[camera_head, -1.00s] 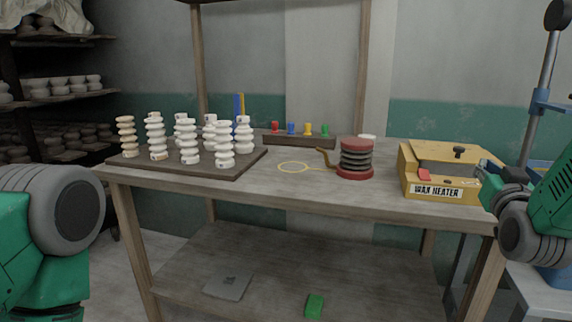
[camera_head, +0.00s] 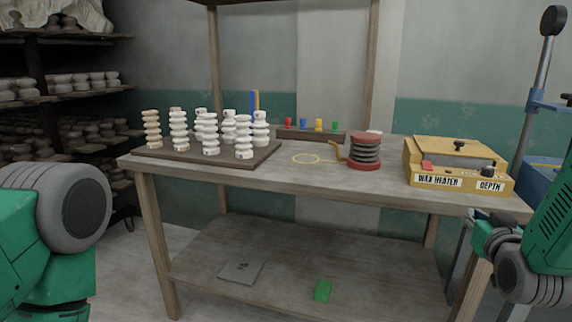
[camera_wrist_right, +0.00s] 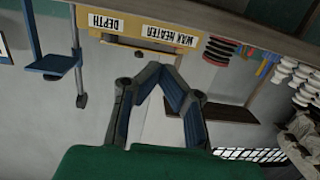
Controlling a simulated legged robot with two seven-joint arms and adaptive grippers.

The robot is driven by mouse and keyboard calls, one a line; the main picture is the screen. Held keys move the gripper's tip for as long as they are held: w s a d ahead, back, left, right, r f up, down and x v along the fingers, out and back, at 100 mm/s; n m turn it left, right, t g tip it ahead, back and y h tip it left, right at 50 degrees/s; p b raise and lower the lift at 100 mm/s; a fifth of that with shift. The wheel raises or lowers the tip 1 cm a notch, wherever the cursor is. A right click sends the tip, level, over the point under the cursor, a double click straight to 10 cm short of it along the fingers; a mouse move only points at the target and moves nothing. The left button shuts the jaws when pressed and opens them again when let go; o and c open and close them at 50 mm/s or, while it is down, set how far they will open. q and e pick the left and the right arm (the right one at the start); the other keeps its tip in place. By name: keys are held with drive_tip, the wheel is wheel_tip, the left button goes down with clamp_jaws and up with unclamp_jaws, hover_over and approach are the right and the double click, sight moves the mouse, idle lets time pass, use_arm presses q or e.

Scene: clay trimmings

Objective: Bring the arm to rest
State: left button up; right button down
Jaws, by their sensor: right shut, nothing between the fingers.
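My right arm (camera_head: 545,245) is bent at the right edge of the head view, in front of the bench's right end and below the wax heater. In the right wrist view, which is upside down, my right gripper (camera_wrist_right: 160,70) has its two fingers meeting at the tips with nothing between them. It is apart from the bench and the heater. A grey and green part of my left arm (camera_head: 60,215) fills the left side of the head view; its gripper is out of view.
The bench (camera_head: 330,183) holds a dark board (camera_head: 165,156) of white stacked pieces, a red and grey stack (camera_head: 364,152) and the yellow wax heater (camera_head: 455,165). A blue stand (camera_head: 535,100) rises at right.

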drive_tip(key=s+a+f+n+g+y+p, duration=0.15)
drive_tip(key=s+a+f+g, duration=0.25)
drive_tip(key=s+f, duration=0.6)
drive_tip(key=s+a+f+n+g+y, duration=0.1)
drive_tip(key=s+a+f+g+y, duration=0.15)
drive_tip(key=s+f+g, duration=0.75)
drive_tip(key=s+a+f, duration=0.2)
drive_tip(key=s+f, duration=0.4)
drive_tip(key=s, duration=0.3)
drive_tip(key=s+a+f+g, duration=0.1)
drive_tip(key=s+a+f, duration=0.1)
drive_tip(key=s+f, duration=0.4)
drive_tip(key=s+n, duration=0.1)
drive_tip(key=s, duration=0.2)
drive_tip(key=shift+a+f+g, duration=0.3)
drive_tip(key=shift+a, duration=0.05)
